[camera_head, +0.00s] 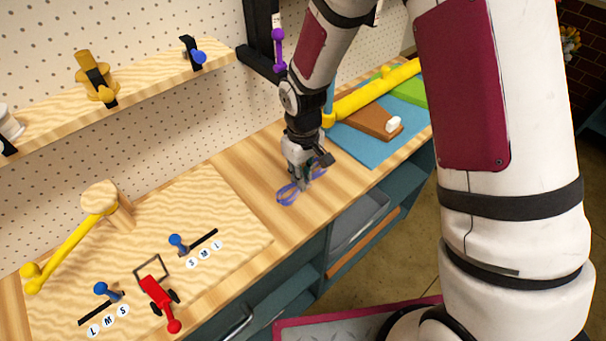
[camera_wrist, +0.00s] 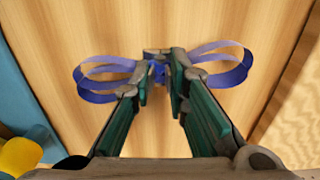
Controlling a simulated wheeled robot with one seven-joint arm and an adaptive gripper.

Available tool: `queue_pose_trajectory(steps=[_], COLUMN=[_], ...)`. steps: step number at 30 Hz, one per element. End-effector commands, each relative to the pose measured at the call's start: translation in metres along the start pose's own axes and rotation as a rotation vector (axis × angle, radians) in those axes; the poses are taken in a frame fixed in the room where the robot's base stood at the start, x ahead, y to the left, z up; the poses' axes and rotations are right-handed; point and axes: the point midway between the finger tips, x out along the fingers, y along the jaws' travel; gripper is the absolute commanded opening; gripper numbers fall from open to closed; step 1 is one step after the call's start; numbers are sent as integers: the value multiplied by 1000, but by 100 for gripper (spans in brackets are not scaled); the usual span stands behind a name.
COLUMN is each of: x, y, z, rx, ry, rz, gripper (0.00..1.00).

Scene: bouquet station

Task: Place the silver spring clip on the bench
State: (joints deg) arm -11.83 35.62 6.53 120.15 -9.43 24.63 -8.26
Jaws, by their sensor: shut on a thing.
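My gripper (camera_head: 301,180) points down over the bare part of the wooden bench (camera_head: 237,178). Its fingers are closed on the middle of a blue ribbon bow (camera_head: 288,194). In the wrist view, the bow's loops (camera_wrist: 92,78) spread out to the left and right of the fingertips, low over or touching the bench; I cannot tell which. A small grey piece (camera_wrist: 153,52) shows at the fingertips beside the blue knot. I cannot tell whether it is the silver spring clip or part of a finger. No other silver clip can be made out.
To the right lies a blue mat (camera_head: 360,150) with a brown block (camera_head: 366,122) and a yellow tube (camera_head: 375,92). Bare bench surrounds the bow.

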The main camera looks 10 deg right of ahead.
Motion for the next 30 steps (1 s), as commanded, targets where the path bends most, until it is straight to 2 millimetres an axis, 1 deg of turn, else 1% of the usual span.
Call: queue_pose_trajectory(steps=[3,4,5,6,7,16,20,23,30], x=[3,4,3,3,3,2,-6,-20,-68], y=[0,0,0,0,0,0,0,1,1], z=[0,0,0,0,0,0,-1,-2,-2], rx=[0,0,0,0,0,0,0,0,0], ry=[-1,-1,-1,-1,-1,-1,3,5,6], rz=[0,0,0,0,0,0,1,2,2], gripper=[0,17,24,33,35,35,35,35,35])
